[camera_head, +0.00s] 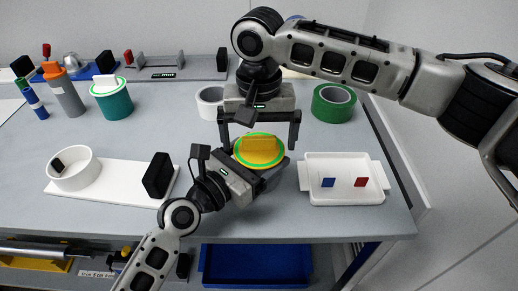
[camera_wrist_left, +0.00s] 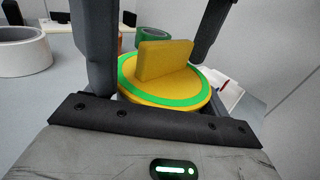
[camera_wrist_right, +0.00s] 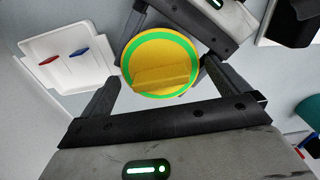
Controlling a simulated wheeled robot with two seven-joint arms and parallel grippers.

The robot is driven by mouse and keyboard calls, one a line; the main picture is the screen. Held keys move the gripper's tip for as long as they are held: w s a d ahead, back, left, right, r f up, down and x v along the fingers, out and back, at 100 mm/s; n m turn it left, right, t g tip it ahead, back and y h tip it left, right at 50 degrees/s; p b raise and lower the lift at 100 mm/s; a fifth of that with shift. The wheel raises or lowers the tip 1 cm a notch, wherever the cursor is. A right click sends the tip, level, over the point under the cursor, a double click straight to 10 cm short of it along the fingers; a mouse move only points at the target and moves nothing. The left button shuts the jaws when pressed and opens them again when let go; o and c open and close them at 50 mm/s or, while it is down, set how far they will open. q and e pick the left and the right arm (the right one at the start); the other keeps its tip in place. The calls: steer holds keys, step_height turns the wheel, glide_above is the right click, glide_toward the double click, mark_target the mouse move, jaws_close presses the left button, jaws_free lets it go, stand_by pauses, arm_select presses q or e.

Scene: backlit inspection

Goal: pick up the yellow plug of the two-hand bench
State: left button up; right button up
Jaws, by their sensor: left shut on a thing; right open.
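The yellow plug (camera_head: 259,151) is a round yellow disc with a green ring and an upright yellow grip bar. It is in the middle of the head view, near the front of the bench. It also shows in the left wrist view (camera_wrist_left: 165,70) and the right wrist view (camera_wrist_right: 160,63). My left gripper (camera_head: 262,172) comes from the front and is shut on the plug below its disc; its fingertips are mostly hidden. My right gripper (camera_head: 259,146) is open above the plug, with one finger on each side of it. The grip bar is between these fingers, apparently untouched.
A white tray (camera_head: 311,196) with blue and red pieces lies right of the plug. A white plate (camera_head: 110,180) with a bowl and dark block is left. Behind are a green tape roll (camera_head: 333,104), a white roll (camera_head: 210,103) and a teal container (camera_head: 113,104).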

mark_target(259, 137)
arm_select(q)
steer(key=shift+s+f, duration=0.1)
steer(key=shift+f, duration=0.3)
arm_select(e)
steer(key=shift+f, duration=0.1)
steer(key=c, duration=0.7)
step_height(259, 137, up, 10)
steer(key=shift+r, duration=0.1)
arm_select(q)
steer(key=o, duration=1.1)
steer(key=shift+c, duration=0.2)
steer(key=shift+r, duration=0.2)
